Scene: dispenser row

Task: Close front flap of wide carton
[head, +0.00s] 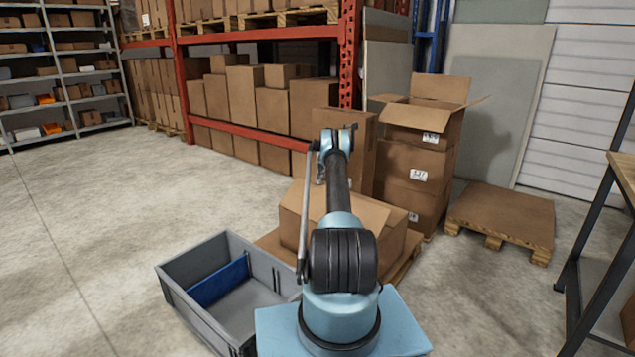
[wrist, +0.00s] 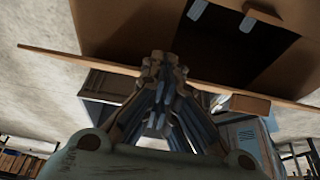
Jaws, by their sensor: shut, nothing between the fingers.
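The wide carton (head: 392,245) is a low brown box in front of me in the head view, partly hidden behind my arm. A light brown flap (head: 370,211) shows slanted on its top, right of my arm; I cannot tell its full extent. My gripper (head: 320,180) is above the carton's far left part, small in this view. In the wrist view my gripper (wrist: 163,62) is shut and empty. A thin flap edge (wrist: 80,58) crosses the picture by its fingertips; contact cannot be told. Beyond it is brown carton board (wrist: 110,25) with a dark opening.
A grey tote (head: 180,292) with a blue panel (head: 220,282) stands left of the carton. A taller carton stack (head: 415,180) with open top flaps stands behind right, beside an empty pallet (head: 505,215). A red rack (head: 250,138) is behind. Floor at left is clear.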

